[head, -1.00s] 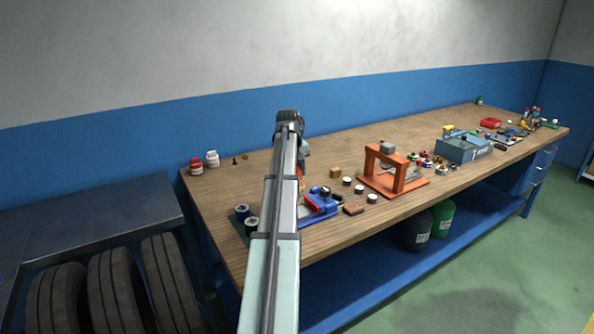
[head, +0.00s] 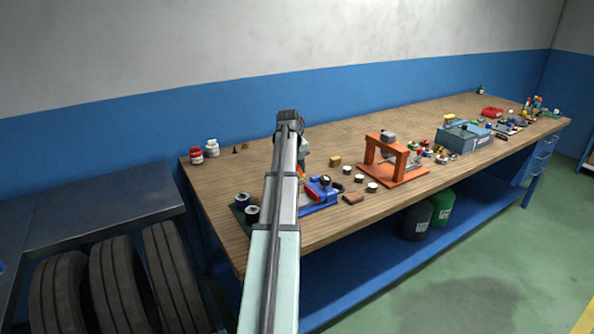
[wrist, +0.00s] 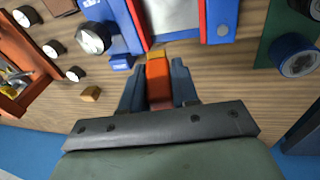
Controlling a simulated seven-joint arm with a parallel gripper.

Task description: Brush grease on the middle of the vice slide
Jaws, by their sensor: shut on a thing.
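The blue vice (head: 325,188) with red jaw faces sits near the front edge of the bench, partly hidden by my arm in the head view. In the wrist view the vice (wrist: 220,20) is at the top, with its bare grey metal slide (wrist: 174,15) between blue sides. My gripper (wrist: 157,80) is shut on an orange-handled brush (wrist: 159,85), whose yellow part points toward the near end of the vice. I cannot make out bristles or whether the brush touches the vice. In the head view my gripper (head: 304,160) is mostly behind my arm.
An orange press frame (head: 392,160) stands right of the vice, with several small round tins (head: 372,187) between. A wooden block (head: 335,161) lies behind the vice. Red and white jars (head: 212,147) are at the back left.

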